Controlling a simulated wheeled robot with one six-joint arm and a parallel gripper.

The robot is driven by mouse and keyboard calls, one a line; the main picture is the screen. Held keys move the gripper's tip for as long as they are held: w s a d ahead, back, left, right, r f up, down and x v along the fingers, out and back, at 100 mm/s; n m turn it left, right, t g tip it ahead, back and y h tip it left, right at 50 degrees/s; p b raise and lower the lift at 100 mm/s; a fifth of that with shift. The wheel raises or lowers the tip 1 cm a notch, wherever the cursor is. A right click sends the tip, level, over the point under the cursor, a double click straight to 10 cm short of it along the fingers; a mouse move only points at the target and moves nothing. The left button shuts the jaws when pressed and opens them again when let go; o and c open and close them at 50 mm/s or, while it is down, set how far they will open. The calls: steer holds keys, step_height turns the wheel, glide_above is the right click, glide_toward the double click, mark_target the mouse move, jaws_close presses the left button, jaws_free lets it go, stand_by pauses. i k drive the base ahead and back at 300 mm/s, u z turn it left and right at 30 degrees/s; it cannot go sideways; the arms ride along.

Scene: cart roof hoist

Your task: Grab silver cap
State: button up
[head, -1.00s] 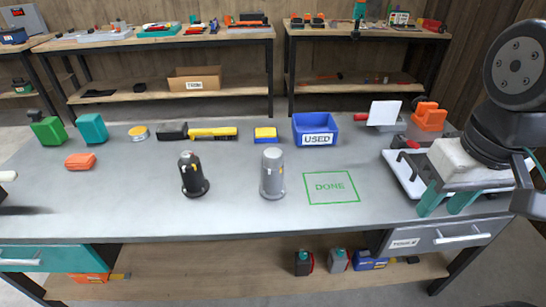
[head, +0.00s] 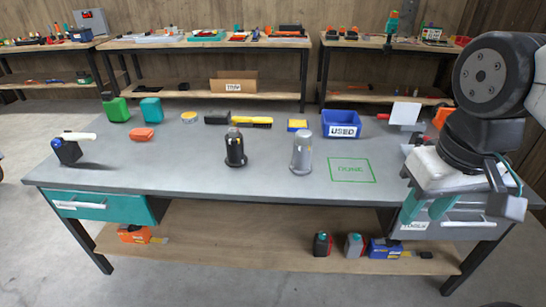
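A silver cylinder (head: 301,153) with a rounded silver top stands upright on the grey workbench (head: 240,178), right of the middle. I cannot tell whether its top is a separate cap. A similar black cylinder (head: 235,149) stands upright to its left. My gripper (head: 427,208) is at the right, near the bench's front right corner, well apart from the silver cylinder. Its two teal fingers point down with a gap between them, and nothing shows in the gap.
A green outlined square marked DONE (head: 351,170) lies right of the silver cylinder. A blue USED bin (head: 341,124) stands behind it. A yellow-and-black tool (head: 240,120) lies at the back. A teal drawer (head: 100,206) is at the front left. The bench front middle is clear.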

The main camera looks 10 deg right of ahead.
mark_target(303, 136)
steer(key=u, duration=0.3)
steer(key=k, duration=0.75)
steer(key=u, duration=1.2)
steer(key=i, duration=1.55)
steer(key=z, duration=0.8)
steer(key=i, duration=0.75)
steer(key=z, duration=0.65)
